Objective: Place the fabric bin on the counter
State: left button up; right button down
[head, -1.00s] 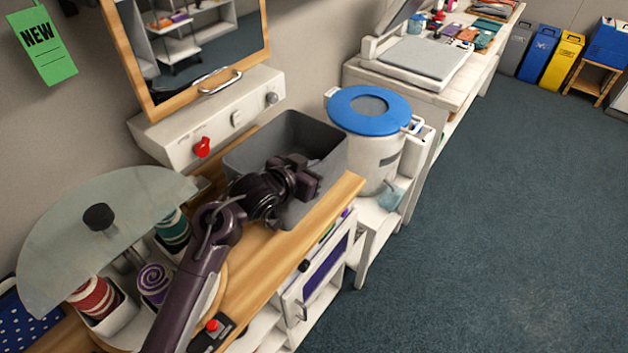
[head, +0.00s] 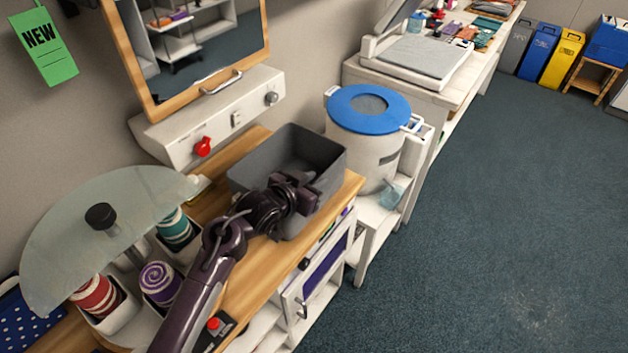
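The grey fabric bin (head: 327,178) stands upright and empty on the wooden counter (head: 262,262), near its right end. My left arm reaches up from the bottom, and my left gripper (head: 303,197) is at the bin's near wall. The dark wrist hides the fingertips and part of that wall, so I cannot tell whether the fingers are open or closed on the rim. My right gripper is not in view.
A carousel with thread spools (head: 160,282) under a translucent cover stands left on the counter. A white bucket with a blue lid (head: 368,110) stands just right of the bin. A white panel with a red knob (head: 203,147) is behind. Carpet floor is clear at right.

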pick_arm(q)
jog(key=b+v, duration=0.1)
jog(key=v, duration=1.1)
dwell(0.4)
